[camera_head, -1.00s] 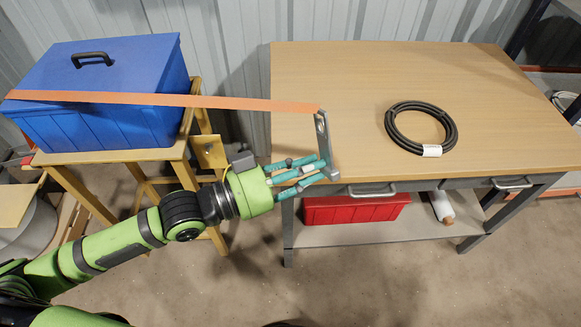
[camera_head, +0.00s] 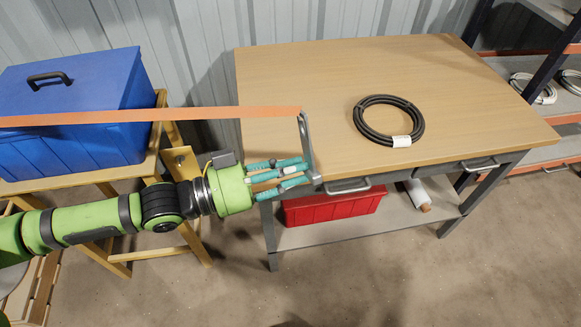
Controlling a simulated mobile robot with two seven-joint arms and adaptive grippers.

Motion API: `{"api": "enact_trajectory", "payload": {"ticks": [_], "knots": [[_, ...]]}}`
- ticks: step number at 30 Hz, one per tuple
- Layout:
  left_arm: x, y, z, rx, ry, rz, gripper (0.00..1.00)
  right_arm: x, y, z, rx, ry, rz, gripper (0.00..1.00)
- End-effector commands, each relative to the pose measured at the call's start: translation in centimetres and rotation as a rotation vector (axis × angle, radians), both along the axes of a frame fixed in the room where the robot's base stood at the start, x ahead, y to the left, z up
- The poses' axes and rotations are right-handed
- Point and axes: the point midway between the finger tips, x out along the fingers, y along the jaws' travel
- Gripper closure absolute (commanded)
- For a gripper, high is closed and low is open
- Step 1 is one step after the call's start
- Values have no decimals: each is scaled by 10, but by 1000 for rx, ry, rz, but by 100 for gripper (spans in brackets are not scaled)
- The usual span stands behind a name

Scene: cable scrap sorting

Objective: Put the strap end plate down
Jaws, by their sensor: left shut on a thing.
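The strap end plate (camera_head: 306,140) is a narrow grey metal plate at the front left corner of the wooden workbench (camera_head: 290,80). An orange strap (camera_head: 200,114) runs from its upper end leftward, across the front of the blue box. My left gripper (camera_head: 306,172), with teal fingers, is shut on the lower end of the plate at the bench's front edge. I cannot tell whether the plate touches the bench top. My right gripper is not in view.
A coil of black cable (camera_head: 389,121) with a white tag lies on the bench. The blue box (camera_head: 75,115) stands on a wooden stand (camera_head: 85,180) at left. A red bin (camera_head: 335,205) sits on the lower shelf. Most of the bench top is clear.

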Motion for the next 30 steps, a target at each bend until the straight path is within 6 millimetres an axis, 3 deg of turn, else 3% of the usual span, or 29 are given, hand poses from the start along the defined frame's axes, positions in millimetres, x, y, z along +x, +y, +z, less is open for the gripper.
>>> {"api": "enact_trajectory", "payload": {"ticks": [21,30], "knots": [[-6,24,1,1,-4,-298,100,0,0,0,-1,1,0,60],[-13,18,-2,-1,1,-341,100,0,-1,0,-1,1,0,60]]}}
